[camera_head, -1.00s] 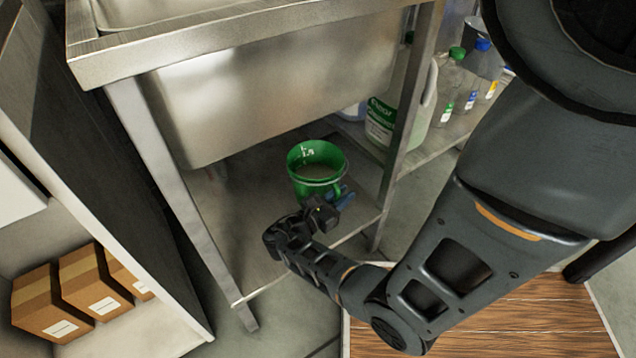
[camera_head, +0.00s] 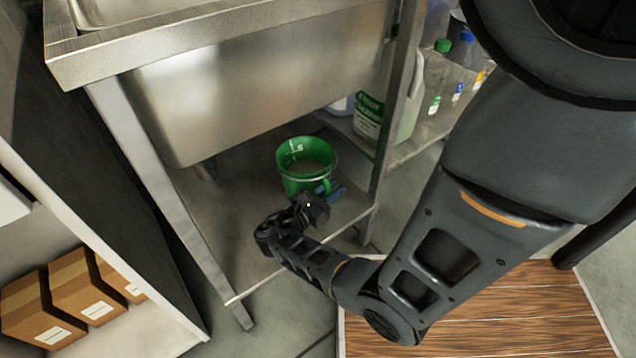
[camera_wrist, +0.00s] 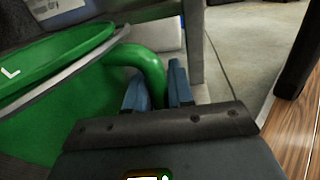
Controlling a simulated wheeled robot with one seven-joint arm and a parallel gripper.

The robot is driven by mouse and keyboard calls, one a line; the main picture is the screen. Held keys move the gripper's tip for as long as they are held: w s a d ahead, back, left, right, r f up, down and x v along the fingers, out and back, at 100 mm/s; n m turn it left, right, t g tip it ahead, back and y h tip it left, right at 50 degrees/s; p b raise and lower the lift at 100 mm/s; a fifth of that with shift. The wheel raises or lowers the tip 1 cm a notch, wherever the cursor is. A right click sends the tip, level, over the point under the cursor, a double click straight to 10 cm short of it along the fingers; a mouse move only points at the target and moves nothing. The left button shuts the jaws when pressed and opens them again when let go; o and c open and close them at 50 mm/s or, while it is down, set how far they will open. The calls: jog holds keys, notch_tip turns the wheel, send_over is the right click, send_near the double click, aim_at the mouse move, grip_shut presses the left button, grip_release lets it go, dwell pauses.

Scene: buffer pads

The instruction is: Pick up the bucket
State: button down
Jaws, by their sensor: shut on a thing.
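The green bucket (camera_head: 303,166) is on the lower shelf under the steel sink in the head view, open side up, with pale marks inside its rim. In the wrist view the bucket (camera_wrist: 60,105) fills the left side, and its curved green handle (camera_wrist: 148,66) runs down between the blue fingers. My gripper (camera_wrist: 158,88) is shut on this handle, on the bucket's near right side. In the head view my gripper (camera_head: 330,193) shows as blue fingers beside the bucket. Whether the bucket's base touches the shelf cannot be told.
The steel sink basin (camera_head: 260,85) hangs above the bucket, and a sink leg (camera_head: 398,100) stands to its right. A white jug (camera_head: 369,115) and several capped bottles (camera_head: 440,85) stand behind. Cardboard boxes (camera_head: 82,292) sit at lower left.

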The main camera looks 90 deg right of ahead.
jog(key=shift+r, duration=0.15)
notch_tip(320, 180, up, 10)
jog(key=p, duration=0.5)
jog(key=shift+p, duration=0.3)
dwell(0.6)
